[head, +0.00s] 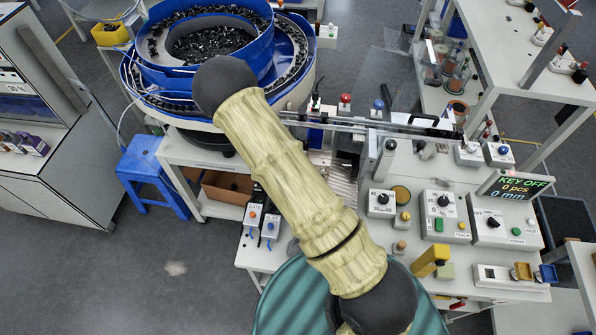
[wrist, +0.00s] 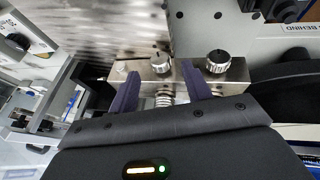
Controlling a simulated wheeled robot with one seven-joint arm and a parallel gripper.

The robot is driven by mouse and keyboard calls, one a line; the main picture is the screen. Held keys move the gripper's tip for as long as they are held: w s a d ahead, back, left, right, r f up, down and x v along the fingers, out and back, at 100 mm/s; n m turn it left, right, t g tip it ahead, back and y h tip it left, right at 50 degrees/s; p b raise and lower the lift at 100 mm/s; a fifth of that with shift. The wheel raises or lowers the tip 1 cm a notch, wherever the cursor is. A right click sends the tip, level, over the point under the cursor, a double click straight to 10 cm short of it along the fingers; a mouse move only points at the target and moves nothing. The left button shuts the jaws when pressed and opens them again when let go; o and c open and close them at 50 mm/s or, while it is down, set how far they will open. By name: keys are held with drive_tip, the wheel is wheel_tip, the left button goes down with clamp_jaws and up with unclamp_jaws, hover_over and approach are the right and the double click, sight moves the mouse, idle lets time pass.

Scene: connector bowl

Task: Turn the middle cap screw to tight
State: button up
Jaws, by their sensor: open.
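In the wrist view, my gripper (wrist: 160,74) is open, with two dark purple fingers pointing up the picture. A metal block (wrist: 190,76) lies across the fingertips and carries round knurled cap screws. The middle cap screw (wrist: 160,62) shows in the gap between the two fingers, and neither finger visibly touches it. A larger cap screw (wrist: 217,61) stands to the right of the right finger. A smaller fitting (wrist: 121,66) shows by the left fingertip. Springs (wrist: 165,98) show below the block. In the head view my arm hides the gripper and the cap screws.
A blue bowl feeder (head: 285,45) full of black parts stands at the back. A rail (head: 370,127) runs right from it over the bench. Control boxes (head: 440,215) and a display (head: 522,187) stand on the right. A blue stool (head: 150,170) is at left; the floor there is clear.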

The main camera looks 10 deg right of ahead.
drive_tip(key=x, duration=0.4)
drive_tip(key=c, duration=1)
drive_tip(key=shift+f, duration=0.1)
drive_tip(key=shift+f+b, duration=0.1)
drive_tip(key=shift+b, duration=0.55)
